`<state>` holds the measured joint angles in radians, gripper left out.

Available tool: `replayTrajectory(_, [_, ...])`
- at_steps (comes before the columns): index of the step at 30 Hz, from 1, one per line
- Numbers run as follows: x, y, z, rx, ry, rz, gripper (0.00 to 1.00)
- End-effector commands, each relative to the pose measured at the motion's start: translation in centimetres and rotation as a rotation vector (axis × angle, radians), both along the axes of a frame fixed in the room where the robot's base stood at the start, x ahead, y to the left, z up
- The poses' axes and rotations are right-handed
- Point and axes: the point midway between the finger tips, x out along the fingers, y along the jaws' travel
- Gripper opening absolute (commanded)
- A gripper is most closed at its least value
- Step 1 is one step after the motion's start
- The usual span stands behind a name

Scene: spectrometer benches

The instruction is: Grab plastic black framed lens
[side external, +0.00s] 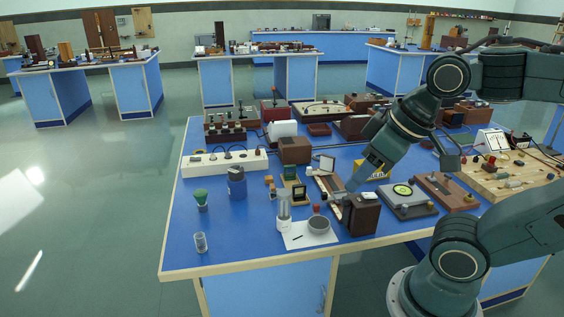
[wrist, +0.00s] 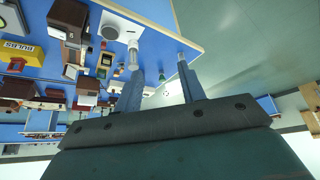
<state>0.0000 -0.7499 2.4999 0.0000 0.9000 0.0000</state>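My gripper (side external: 350,186) points down and left over the bench, near a brown box (side external: 362,214). In the wrist view my gripper (wrist: 158,70) shows two separated blue-grey fingers with nothing between them. The finger tips are partly hard to make out in the side view.
A clear bottle (side external: 284,211) and a round grey dish (side external: 318,225) on white paper stand near the front edge. A yellow box (side external: 376,168) is behind my gripper, and a black device (side external: 407,200) lies to the right. The front-left blue top (side external: 185,250) is mostly free.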

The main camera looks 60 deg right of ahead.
Motion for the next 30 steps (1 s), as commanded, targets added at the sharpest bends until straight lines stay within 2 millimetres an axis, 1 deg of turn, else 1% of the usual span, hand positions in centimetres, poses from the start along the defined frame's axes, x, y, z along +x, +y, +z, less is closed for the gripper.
replayTrajectory(5, [0.4,-0.1,0.2,-0.005,0.005,0.007,0.4])
replayTrajectory(8, [1.1,-0.2,0.4,-0.012,0.015,0.021,0.4])
replayTrajectory(11, [2.2,-0.4,0.8,-0.024,0.029,0.044,0.4])
replayTrajectory(14, [3.7,-0.8,1.2,-0.038,0.047,0.077,0.4])
replayTrajectory(20, [7.5,-2.2,1.7,-0.063,0.087,0.157,0.4])
replayTrajectory(26, [11.3,-4.3,1.6,-0.08,0.121,0.238,0.4])
replayTrajectory(30, [13.8,-6.2,1.1,-0.087,0.14,0.297,0.4])
